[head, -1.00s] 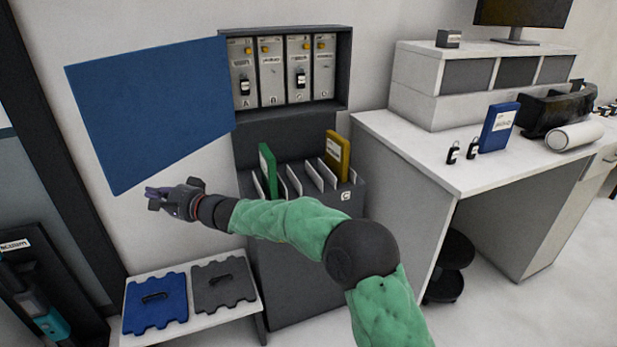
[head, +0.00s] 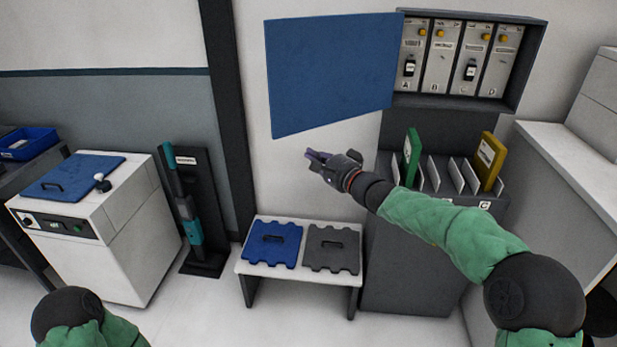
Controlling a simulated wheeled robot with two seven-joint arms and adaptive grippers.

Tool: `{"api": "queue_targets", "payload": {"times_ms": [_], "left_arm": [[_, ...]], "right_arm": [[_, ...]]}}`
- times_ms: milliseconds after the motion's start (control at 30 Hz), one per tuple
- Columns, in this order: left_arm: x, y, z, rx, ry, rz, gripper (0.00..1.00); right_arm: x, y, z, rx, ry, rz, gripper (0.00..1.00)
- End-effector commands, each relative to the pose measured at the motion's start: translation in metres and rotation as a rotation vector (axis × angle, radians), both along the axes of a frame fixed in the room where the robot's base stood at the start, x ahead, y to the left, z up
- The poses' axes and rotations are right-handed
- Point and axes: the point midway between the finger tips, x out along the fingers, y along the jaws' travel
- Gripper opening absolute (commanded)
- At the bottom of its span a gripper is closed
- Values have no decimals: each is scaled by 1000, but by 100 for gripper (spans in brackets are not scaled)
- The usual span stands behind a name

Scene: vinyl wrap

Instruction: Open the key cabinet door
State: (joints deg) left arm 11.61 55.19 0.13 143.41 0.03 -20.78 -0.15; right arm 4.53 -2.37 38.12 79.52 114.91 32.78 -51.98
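The key cabinet (head: 524,65) is a dark wall box at the upper right. Its blue door (head: 335,75) stands swung wide open to the left. Inside are several grey panels marked A to D with yellow knobs; black key tags hang on A (head: 409,65) and C (head: 471,69). My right gripper (head: 309,160) is below the door, apart from it and empty, pointing left. Its small fingertips look parted. My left gripper is out of view; only part of that arm shows at the bottom left.
Below the cabinet, a dark rack (head: 410,260) holds a green (head: 412,155) and a yellow binder (head: 489,160). A low white bench (head: 300,274) carries blue and grey mats. A white machine (head: 130,240) stands left, a white desk (head: 580,165) right.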

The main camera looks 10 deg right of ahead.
Motion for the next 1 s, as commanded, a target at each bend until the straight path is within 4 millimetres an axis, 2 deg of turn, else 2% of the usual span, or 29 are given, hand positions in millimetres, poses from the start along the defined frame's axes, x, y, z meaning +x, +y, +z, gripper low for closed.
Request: {"api": "queue_targets", "payload": {"times_ms": [500,767,867,967,1000], "left_arm": [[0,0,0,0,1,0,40],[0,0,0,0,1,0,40],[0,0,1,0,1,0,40],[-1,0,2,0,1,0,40],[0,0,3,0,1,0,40]], "right_arm": [[-59,28,0,0,0,1,0],[-71,35,-3,-3,6,2,0],[-72,40,-22,-25,48,16,0],[-74,48,-64,-79,142,50,0],[-77,53,-87,-109,191,68,0]]}}
